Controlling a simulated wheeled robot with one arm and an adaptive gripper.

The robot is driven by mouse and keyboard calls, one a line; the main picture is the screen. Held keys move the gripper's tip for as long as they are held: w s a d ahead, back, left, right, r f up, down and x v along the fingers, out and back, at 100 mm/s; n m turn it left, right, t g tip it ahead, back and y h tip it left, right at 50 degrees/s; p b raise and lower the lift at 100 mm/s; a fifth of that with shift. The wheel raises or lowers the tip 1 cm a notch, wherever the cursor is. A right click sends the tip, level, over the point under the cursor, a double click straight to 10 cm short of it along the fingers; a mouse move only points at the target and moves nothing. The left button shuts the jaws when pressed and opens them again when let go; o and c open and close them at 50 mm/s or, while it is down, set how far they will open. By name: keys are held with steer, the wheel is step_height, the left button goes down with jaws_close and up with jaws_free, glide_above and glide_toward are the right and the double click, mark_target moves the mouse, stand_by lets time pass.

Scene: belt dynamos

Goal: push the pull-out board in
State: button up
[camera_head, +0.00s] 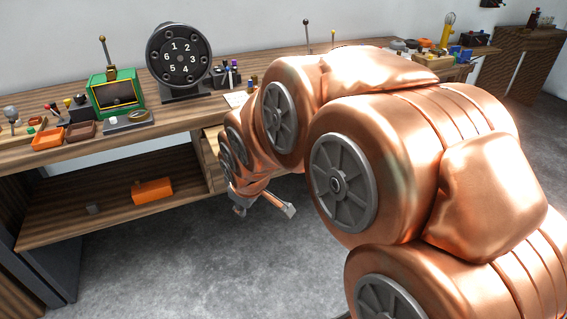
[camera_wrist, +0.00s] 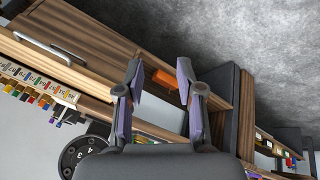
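What looks like the pull-out board is a pale wooden panel (camera_head: 211,143) under the bench's front edge in the head view, mostly hidden behind my arm. In the wrist view a pale wooden strip (camera_wrist: 75,77) runs along the bench edge at the left, beside a long grey bar handle (camera_wrist: 47,44). How far the board sticks out I cannot tell. My gripper (camera_head: 266,203) hangs low in front of the bench, with its fingers apart. In the wrist view my gripper (camera_wrist: 158,72) is open, with nothing seen between its fingers, and the pale strip lies to its left.
The wooden bench (camera_head: 60,163) carries a numbered dial (camera_head: 181,58), a green box (camera_head: 112,92) and small trays. An orange box (camera_head: 152,191) stands on the lower shelf (camera_head: 120,214). The grey floor (camera_head: 190,265) before the bench is clear.

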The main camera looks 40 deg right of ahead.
steer(key=w+d+f+n+t+h+b, duration=0.2)
steer(key=w+d+f+n+t+b, duration=0.15)
steer(key=w+d+b, duration=0.45)
steer(key=w+d+f+n+t+h+b, duration=0.1)
steer(key=w+d+f+n+t+b, duration=0.1)
steer(key=w+d+f+t+b, duration=0.45)
steer(key=s+d+n+t+h+b, duration=0.15)
steer(key=d+n+t+b, duration=0.35)
steer(key=d+b, duration=0.8)
steer(key=shift+n+g, duration=0.25)
steer(key=shift+g, duration=0.05)
steer(key=shift+d+x, duration=0.25)
steer(key=shift+x, duration=1.35)
steer(key=shift+d+x, duration=0.25)
steer(key=shift+x, duration=1.4)
steer(key=shift+s, duration=0.15)
steer(key=shift+c, duration=0.2)
jaws_close()
